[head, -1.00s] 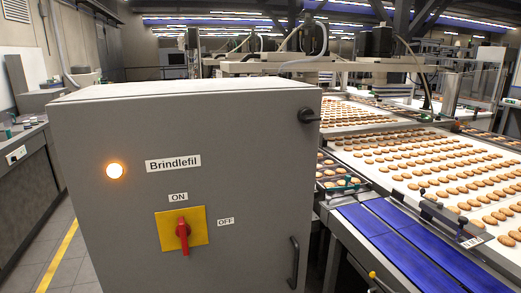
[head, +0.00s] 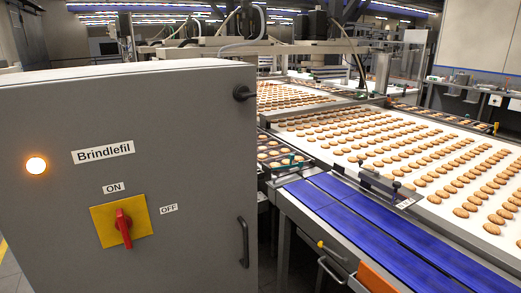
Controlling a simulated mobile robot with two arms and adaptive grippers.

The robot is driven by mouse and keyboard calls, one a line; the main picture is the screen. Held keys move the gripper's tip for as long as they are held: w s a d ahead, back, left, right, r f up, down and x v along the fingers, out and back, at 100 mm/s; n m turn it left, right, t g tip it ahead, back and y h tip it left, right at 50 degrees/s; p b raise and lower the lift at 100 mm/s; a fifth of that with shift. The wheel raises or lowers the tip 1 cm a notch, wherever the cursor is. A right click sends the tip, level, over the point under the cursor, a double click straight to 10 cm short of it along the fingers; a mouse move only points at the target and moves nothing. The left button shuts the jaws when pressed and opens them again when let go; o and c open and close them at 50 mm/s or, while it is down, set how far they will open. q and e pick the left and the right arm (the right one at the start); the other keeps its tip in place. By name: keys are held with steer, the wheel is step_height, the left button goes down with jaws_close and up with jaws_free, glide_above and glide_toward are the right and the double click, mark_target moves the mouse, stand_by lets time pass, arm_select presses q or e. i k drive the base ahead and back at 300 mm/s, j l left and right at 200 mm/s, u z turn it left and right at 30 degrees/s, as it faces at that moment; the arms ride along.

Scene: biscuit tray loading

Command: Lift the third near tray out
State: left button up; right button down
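Dark trays (head: 264,165) holding biscuits in rows stand on the near side of the wide belt, just right of the grey cabinet. The cabinet hides part of them, and I cannot tell which one is the third near tray. A small teal-tipped fitting (head: 291,160) sits by the nearest visible tray. More dark trays (head: 430,112) with biscuits lie along the far side of the belt. Neither of my grippers is in view.
A grey cabinet (head: 190,120) labelled Brindlefil, with a red switch (head: 122,228) and lit lamp (head: 36,165), blocks the left. A white belt (head: 340,168) carries many biscuits. A blue slatted strip (head: 350,222) runs in front, with a drawer handle (head: 330,270) below.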

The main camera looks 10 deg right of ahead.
mark_target(265, 144)
steer(key=j+u, duration=0.15)
steer(key=u, duration=0.15)
steer(key=i+j+u, duration=0.15)
steer(key=j+u, duration=0.2)
steer(key=i+j+u, duration=0.3)
steer(key=j, duration=0.25)
steer(key=i+j+u, duration=0.15)
steer(key=j+u, duration=0.2)
steer(key=i+j+u, duration=0.3)
steer(key=i+j, duration=0.3)
steer(key=i, duration=0.15)
steer(key=i+j, duration=0.3)
steer(key=i+l+z, duration=0.15)
steer(key=i+z, duration=0.2)
steer(key=i, duration=0.25)
steer(key=i+z, duration=0.35)
steer(key=i, duration=0.25)
steer(key=i+j+z, duration=0.15)
steer(key=i+z, duration=0.2)
steer(key=i, duration=0.25)
steer(key=i+l+z, duration=0.1)
steer(key=i+z, duration=0.65)
steer(key=i+j+z, duration=0.15)
steer(key=i+z, duration=0.25)
steer(key=i+j+z, duration=0.2)
steer(key=z, duration=0.15)
steer(key=i, duration=0.05)
